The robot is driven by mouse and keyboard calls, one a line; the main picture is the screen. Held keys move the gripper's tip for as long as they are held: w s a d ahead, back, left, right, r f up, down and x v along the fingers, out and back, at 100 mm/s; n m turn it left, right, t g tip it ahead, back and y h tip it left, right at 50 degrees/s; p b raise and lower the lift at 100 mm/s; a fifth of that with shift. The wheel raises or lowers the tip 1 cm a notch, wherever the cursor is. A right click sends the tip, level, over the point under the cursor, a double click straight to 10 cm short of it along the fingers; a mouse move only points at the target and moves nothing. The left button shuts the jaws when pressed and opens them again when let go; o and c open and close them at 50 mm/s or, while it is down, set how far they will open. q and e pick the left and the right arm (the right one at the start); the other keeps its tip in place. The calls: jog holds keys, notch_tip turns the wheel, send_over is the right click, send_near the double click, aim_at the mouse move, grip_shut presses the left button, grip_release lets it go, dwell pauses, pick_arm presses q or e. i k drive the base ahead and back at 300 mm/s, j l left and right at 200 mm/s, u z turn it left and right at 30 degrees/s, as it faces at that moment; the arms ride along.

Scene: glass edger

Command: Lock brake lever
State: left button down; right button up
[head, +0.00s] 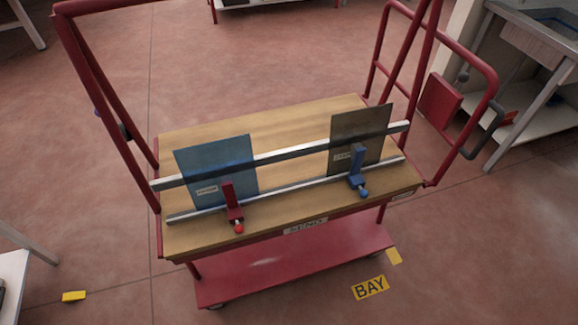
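A red cart with a wooden top (285,112) stands in the middle of the head view. I cannot tell for sure which part is the brake lever. A red clamp with a red ball knob (239,229) is at the front left of the deck, and a blue clamp with a blue ball knob (364,193) is at the front right. A small yellow piece (394,256) shows by the lower shelf's right corner; whether it belongs to the cart is unclear. Neither of my grippers is in view.
A blue pane (222,165) and a dark pane (345,125) stand against a metal rail (290,154). A yellow block (74,296) lies on the floor at left. A "BAY" label (370,288) is in front. A metal bench (535,60) stands at right. Open floor surrounds the cart.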

aim_at(464, 77)
jog(key=k+l+u, duration=0.15)
jog(key=k, duration=0.15)
jog(key=i+j+z, duration=0.15)
jog(key=z, duration=0.25)
jog(key=i+j+z, duration=0.15)
jog(key=j+z, duration=0.6)
jog(key=i+j+z, duration=0.1)
jog(key=j+z, duration=0.25)
